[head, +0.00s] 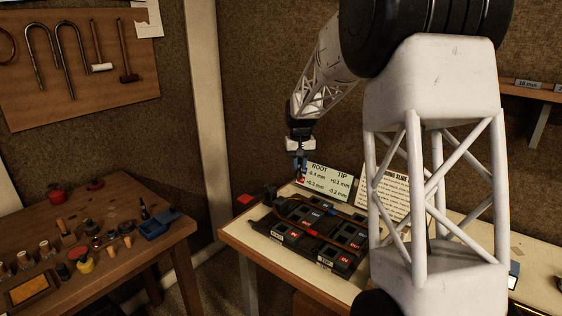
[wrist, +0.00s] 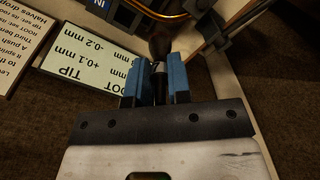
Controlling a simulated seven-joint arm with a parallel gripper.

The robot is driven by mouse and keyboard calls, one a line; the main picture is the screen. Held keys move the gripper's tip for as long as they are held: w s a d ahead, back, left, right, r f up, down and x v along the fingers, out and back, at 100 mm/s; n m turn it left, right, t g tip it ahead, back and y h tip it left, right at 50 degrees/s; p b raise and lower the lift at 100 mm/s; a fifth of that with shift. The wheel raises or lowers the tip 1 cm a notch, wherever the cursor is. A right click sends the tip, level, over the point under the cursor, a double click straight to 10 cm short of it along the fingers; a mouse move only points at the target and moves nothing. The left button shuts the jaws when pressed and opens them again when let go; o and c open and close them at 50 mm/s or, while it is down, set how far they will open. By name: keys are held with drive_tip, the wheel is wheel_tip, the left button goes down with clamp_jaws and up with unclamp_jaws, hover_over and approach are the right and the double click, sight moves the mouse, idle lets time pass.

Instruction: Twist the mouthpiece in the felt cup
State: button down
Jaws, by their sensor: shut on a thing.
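My gripper (head: 300,172) is over the back left part of the right bench, beside the display card. In the wrist view, its blue fingers (wrist: 155,66) are shut on a dark, narrow thing (wrist: 159,46) with a rounded, handle-like end and a pale band. I cannot tell whether this is the mouthpiece. I cannot make out a mouthpiece or a felt cup for sure in either view; small parts on the left table are too small to name.
A black tray (head: 290,236) with labelled compartments lies on the right bench (head: 240,236). The display card (head: 329,181) and a text sheet (head: 388,195) stand behind it. The wooden table (head: 105,212) at left holds several small parts and a blue holder (head: 154,228). A gap separates the two.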

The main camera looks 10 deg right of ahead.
drive_tip(key=w+a+f+n, duration=0.2)
drive_tip(key=a+n, duration=0.1)
drive_tip(key=a, duration=2.7)
drive_tip(key=s+a+n, duration=0.1)
drive_tip(key=s+a, duration=0.2)
drive_tip(key=a, duration=0.7)
drive_tip(key=s+a+f+n, duration=0.1)
drive_tip(key=s+a, duration=0.2)
drive_tip(key=a, duration=0.7)
drive_tip(key=s+a+f, duration=0.1)
drive_tip(key=s+a, duration=0.2)
drive_tip(key=a, duration=0.7)
drive_tip(key=shift+s+a+n, duration=0.15)
drive_tip(key=shift+a+n, duration=0.15)
drive_tip(key=shift+n, duration=0.1)
drive_tip(key=shift+f, duration=3.5)
drive_tip(key=shift+f, duration=0.2)
drive_tip(key=shift+m, duration=2)
